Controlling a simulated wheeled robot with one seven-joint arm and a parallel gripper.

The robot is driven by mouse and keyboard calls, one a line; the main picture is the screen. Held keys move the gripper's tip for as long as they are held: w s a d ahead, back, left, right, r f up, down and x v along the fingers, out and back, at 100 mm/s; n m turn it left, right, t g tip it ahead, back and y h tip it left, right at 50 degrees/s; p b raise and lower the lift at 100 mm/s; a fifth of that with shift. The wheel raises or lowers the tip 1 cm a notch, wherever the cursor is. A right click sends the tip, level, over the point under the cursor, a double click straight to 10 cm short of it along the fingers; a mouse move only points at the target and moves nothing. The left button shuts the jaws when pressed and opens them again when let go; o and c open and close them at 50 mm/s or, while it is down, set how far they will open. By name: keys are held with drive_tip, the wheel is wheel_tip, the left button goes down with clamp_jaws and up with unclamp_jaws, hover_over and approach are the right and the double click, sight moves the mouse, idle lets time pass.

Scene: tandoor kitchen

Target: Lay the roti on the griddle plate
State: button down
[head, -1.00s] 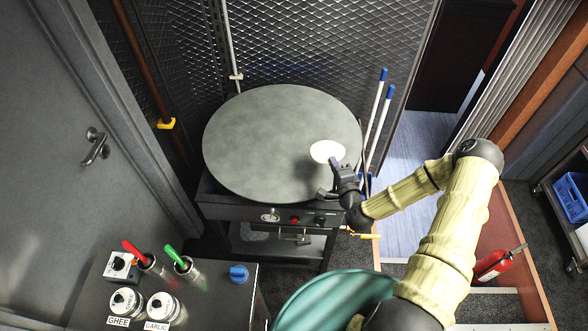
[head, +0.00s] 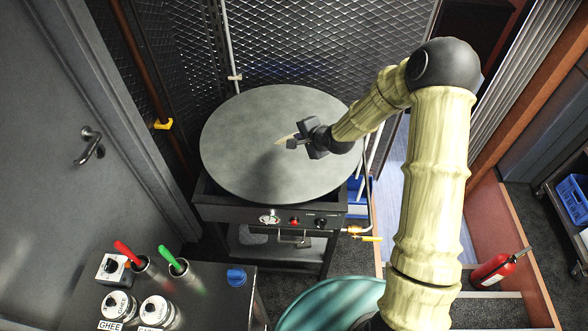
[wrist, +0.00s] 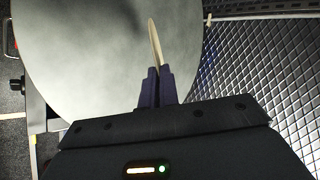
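The griddle plate (head: 245,160) is a large round grey disc on a black stand in the head view. It also fills much of the wrist view (wrist: 85,60). My gripper (head: 296,141) is over the right half of the plate. It is shut on the roti (head: 284,139), a thin pale disc seen almost edge-on. In the wrist view the roti (wrist: 155,40) stands out beyond the two dark fingertips, on edge to the camera. I cannot tell whether the roti's lower edge touches the plate. The gripper hides part of the roti in the head view.
A counter at the lower left holds ghee and garlic jars (head: 118,306) and cups with a red and a green handle (head: 168,252). A teal round container (head: 325,305) stands in front. Mesh panels (head: 300,45) stand behind the plate. The plate's left half is bare.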

wheel_tip(320, 180, down, 10)
drive_tip(key=b, duration=0.7)
idle(0.4)
drive_tip(key=c, duration=1.8)
unclamp_jaws()
drive_tip(key=p+v, duration=0.3)
drive_tip(key=v, duration=0.5)
drive_tip(key=shift+p, duration=0.4)
